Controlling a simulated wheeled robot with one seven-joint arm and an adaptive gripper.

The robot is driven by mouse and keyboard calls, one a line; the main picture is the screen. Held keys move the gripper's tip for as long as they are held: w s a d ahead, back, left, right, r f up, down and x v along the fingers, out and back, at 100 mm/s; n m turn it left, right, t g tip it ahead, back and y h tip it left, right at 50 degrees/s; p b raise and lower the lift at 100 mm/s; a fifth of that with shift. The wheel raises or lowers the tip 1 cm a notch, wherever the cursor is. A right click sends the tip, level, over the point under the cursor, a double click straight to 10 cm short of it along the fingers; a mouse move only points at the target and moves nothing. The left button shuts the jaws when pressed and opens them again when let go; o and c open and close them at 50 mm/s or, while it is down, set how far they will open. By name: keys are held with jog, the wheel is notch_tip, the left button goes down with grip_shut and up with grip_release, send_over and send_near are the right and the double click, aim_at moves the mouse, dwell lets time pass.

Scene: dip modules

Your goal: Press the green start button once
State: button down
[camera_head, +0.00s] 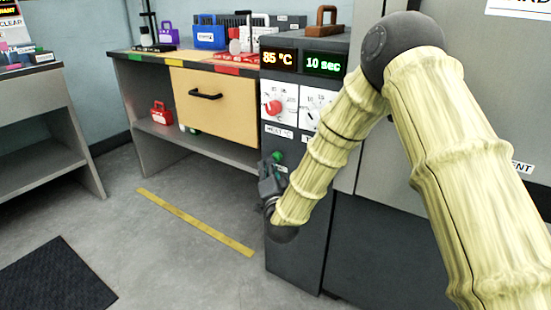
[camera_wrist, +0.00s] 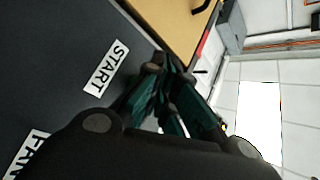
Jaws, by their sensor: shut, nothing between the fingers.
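The green start button (camera_head: 278,156) shows on the front of the dark machine (camera_head: 295,262), low on its left side. In the head view my gripper (camera_head: 272,163) is right by the button and partly covers the area just below it. I cannot tell whether they touch. In the wrist view the white START label (camera_wrist: 105,68) lies on the dark panel, left of my gripper (camera_wrist: 160,68). The fingers are shut and empty. The button is not clearly visible in the wrist view, probably hidden by the fingers.
Above the button are a red knob (camera_head: 272,107), a white knob (camera_head: 313,112) and displays reading 85 °C (camera_head: 278,60) and 10 sec (camera_head: 323,65). A FAN label (camera_wrist: 28,155) shows in the wrist view. A bench with a yellow drawer (camera_head: 215,112) stands left. The floor before it is clear.

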jog(key=shift+s+a, duration=0.15)
jog(key=shift+s, duration=0.1)
jog(key=s+a, duration=0.1)
jog(key=s, duration=0.1)
jog(key=s+a, duration=0.2)
jog(key=shift+p, duration=0.35)
dwell(0.4)
dwell(0.4)
